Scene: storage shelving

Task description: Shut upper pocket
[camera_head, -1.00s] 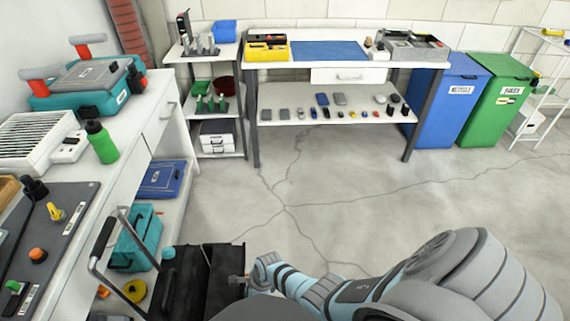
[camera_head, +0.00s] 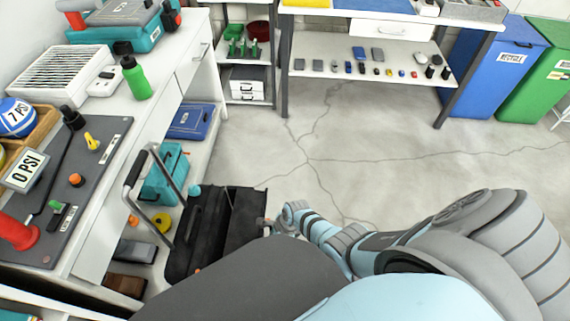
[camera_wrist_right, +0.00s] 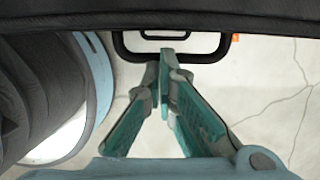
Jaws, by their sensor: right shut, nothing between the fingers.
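A black wheeled case (camera_head: 212,222) stands on the floor beside the left workbench, with a grey pull handle and black grip (camera_head: 136,168). Its right part looks like a dark open recess or pocket; I cannot tell how far its front is open. My right gripper (camera_head: 272,226) is at the right side of the case, small in the head view. In the right wrist view, my right gripper (camera_wrist_right: 166,60) is shut and empty, its teal fingers together at the tips. The tips overlap a black loop handle (camera_wrist_right: 218,50) under a dark edge; contact cannot be told. My left gripper is not in view.
The left workbench (camera_head: 160,105) stands close beside the case, with a teal bag (camera_head: 165,175) on its lower shelf. A table with small items (camera_head: 350,45) and a blue bin (camera_head: 495,70) stand at the back. The floor (camera_head: 360,150) between is clear.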

